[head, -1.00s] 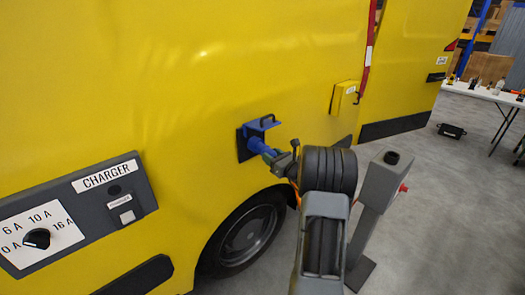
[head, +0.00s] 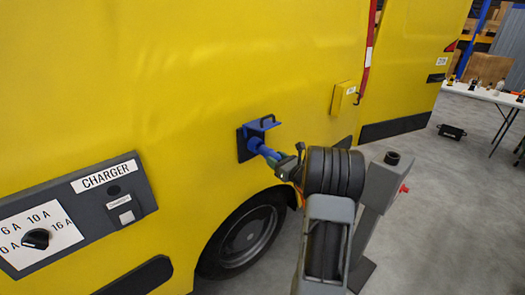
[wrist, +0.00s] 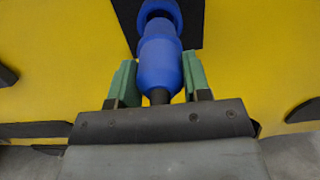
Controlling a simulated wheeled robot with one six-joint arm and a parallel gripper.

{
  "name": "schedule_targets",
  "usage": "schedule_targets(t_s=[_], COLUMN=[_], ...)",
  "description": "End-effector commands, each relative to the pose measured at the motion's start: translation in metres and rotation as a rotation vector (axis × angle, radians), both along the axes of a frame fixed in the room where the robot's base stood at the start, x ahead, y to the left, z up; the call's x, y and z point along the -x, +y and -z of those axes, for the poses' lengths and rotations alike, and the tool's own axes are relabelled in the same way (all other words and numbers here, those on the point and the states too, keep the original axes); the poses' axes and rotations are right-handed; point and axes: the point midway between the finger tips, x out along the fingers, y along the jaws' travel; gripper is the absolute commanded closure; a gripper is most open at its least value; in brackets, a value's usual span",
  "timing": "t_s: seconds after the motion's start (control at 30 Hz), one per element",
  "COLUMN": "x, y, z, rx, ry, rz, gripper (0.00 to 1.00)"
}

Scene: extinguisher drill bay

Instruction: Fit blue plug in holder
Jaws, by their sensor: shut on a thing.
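The blue plug (head: 265,151) is at the blue inlet with a raised lid (head: 262,125) on the yellow van's side. My gripper (head: 290,168) is shut on the plug from behind. In the wrist view the plug (wrist: 160,65) lies between the green fingers of my gripper (wrist: 160,83), its front end lined up with the inlet's blue collar (wrist: 160,10). I cannot tell how deep its front end sits. A grey post (head: 377,195) with a round black socket (head: 392,158) on top, likely the holder, stands right of my arm; the socket looks empty.
The charger panel (head: 85,210) with a dial is on the van at the left. A small yellow box (head: 344,98) is on the van behind the arm. A white table (head: 485,92) and a black case (head: 452,131) stand at the back right.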

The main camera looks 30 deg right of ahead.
Motion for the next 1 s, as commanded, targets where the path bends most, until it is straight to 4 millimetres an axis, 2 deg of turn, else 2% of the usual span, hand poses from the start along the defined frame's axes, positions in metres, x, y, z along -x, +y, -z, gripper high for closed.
schedule_targets(t_s=[0.27,0.8,1.0], x=[0.006,0.037,0.039], y=[-0.002,-0.007,-0.007], z=[0.000,0.002,0.002], rx=[0.000,0.002,0.001], ry=[-0.003,-0.002,-0.002], rz=[0.000,0.000,0.000], gripper=[0.84,0.84,0.84])
